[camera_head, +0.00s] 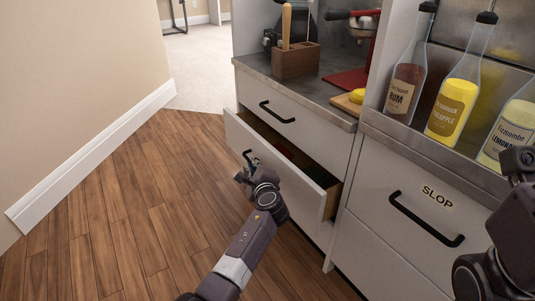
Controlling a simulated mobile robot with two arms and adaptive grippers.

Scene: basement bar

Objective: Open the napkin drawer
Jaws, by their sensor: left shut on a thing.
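A white drawer (275,172) below the counter stands partly pulled out. Its inside shows in part, with something red and dark green in it. No label shows on its front, so I cannot tell by sight that it is the napkin drawer. My left gripper (248,170) is at the left part of this drawer's front, shut on its dark handle (248,156). The gripper and wrist hide most of the handle. My right arm comes in at the right edge, but its gripper is not in view.
Above is a shut drawer with a black handle (276,112). A front marked SLOP (400,222) is shut at the right. The counter holds a wooden block (295,63), a cutting board (347,103) and bottles (452,100). The wood floor (120,210) at left is clear.

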